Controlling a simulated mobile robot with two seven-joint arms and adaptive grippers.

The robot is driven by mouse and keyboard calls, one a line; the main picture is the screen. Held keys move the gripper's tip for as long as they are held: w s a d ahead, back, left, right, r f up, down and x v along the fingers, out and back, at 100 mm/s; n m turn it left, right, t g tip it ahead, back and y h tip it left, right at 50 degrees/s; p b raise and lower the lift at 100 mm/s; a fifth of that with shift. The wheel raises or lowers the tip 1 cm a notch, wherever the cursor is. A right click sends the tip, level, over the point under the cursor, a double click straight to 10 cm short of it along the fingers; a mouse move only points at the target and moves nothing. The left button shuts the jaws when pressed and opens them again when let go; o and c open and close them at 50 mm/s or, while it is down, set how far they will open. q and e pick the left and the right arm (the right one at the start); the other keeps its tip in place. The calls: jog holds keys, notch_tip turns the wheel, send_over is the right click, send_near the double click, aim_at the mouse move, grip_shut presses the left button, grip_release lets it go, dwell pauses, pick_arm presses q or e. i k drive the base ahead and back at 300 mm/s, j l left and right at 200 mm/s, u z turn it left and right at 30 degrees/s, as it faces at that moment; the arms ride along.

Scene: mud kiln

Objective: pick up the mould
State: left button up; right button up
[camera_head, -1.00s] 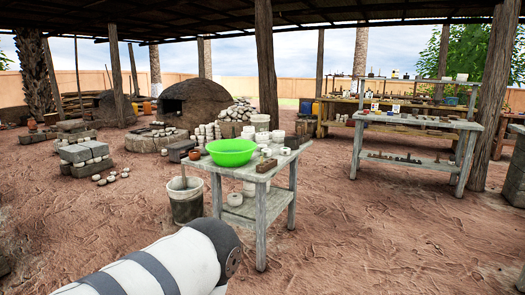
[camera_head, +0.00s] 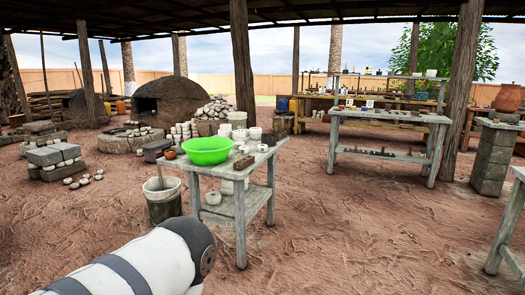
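I cannot tell for sure which thing is the mould. A small brown box-like block (camera_head: 243,162) lies near the front right corner of the small grey wooden table (camera_head: 240,187), beside a green bowl (camera_head: 207,151); it may be the mould. Several small items stand on the larger work table (camera_head: 390,117) farther back at the right, too small to identify. Part of my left arm shows at the lower left. Neither gripper is in view.
A grey bucket (camera_head: 163,199) stands left of the small table. A domed mud kiln (camera_head: 172,104) is behind. At the right are a brick pillar (camera_head: 493,160), a clay pot (camera_head: 507,98) and a table's edge (camera_head: 511,222). The middle ground is clear.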

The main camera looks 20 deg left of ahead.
aim_at(244, 150)
jog(key=i+j+u, duration=1.05)
jog(key=i, duration=0.4)
jog(key=i+j+u, duration=0.15)
jog(key=i+u, duration=0.2)
jog(key=i, duration=0.4)
jog(key=i+u, duration=0.35)
jog(key=i, duration=0.4)
jog(key=i+j+z, duration=0.15)
jog(key=i+z, duration=0.25)
jog(key=i+j+z, duration=0.2)
jog(key=z, duration=0.2)
jog(key=i+j+z, duration=0.25)
jog(key=j+z, duration=0.2)
jog(key=i+j+z, duration=0.2)
jog(key=z, duration=0.2)
jog(key=k+j, duration=0.05)
jog(key=j, duration=0.05)
